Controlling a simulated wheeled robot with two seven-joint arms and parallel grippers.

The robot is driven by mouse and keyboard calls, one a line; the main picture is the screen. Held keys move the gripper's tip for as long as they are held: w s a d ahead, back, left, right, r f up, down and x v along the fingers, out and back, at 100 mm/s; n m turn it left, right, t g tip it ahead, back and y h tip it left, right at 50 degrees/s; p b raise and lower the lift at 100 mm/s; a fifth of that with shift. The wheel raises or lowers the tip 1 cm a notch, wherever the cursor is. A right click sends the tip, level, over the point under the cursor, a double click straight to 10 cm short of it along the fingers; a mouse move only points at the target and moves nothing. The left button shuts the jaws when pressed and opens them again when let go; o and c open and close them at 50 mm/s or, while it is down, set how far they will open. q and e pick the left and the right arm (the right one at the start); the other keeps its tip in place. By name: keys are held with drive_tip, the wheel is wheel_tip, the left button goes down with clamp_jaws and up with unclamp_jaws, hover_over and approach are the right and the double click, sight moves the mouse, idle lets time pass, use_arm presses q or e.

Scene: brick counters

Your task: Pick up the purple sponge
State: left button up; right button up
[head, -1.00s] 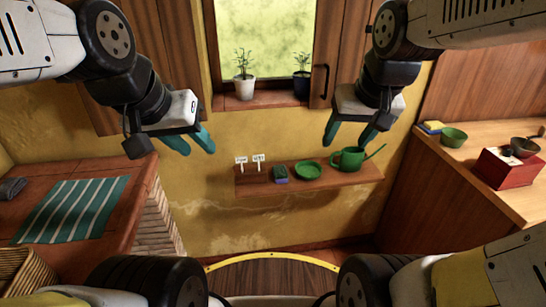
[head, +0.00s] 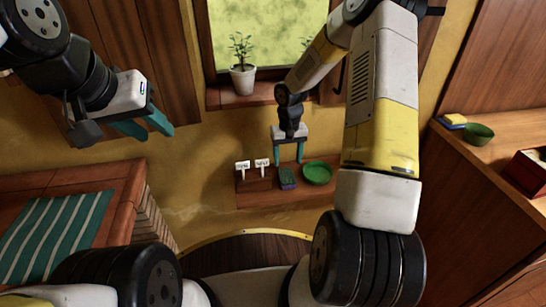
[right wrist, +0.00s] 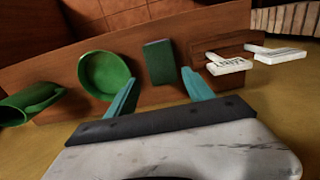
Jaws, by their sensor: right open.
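The sponge (head: 287,177) lies on the small wooden wall shelf (head: 258,199), with a dark green top and a purple-blue side. My right gripper (head: 288,158) is open and empty, just above the sponge in the head view. In the right wrist view its two teal fingers (right wrist: 160,92) are apart, with the sponge ahead between their tips. My left gripper (head: 157,130) is open and empty at the left, away from the shelf.
A green plate (head: 317,173) lies right of the sponge; two white labels (head: 252,164) stand left of it. A green watering can (right wrist: 30,103) is beyond the plate. A potted plant (head: 242,67) stands on the sill. The right counter holds a green bowl (head: 478,134).

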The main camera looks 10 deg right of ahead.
sight(287, 175)
drive_tip(key=f, duration=0.7)
drive_tip(key=shift+s+a+f, duration=0.15)
drive_tip(key=shift+s+f, duration=0.05)
drive_tip(key=shift+f, duration=0.2)
drive_tip(key=c, duration=1.1)
drive_tip(key=shift+r, duration=0.15)
drive_tip(key=shift+r, duration=0.55)
wheel_tip(287, 175, up, 2)
drive_tip(key=shift+r, duration=0.25)
drive_tip(key=s+a+r, duration=0.1)
drive_tip(key=s+a, duration=0.1)
drive_tip(key=s, duration=1.4)
drive_tip(key=shift+a, duration=0.15)
drive_tip(key=shift+r, duration=0.1)
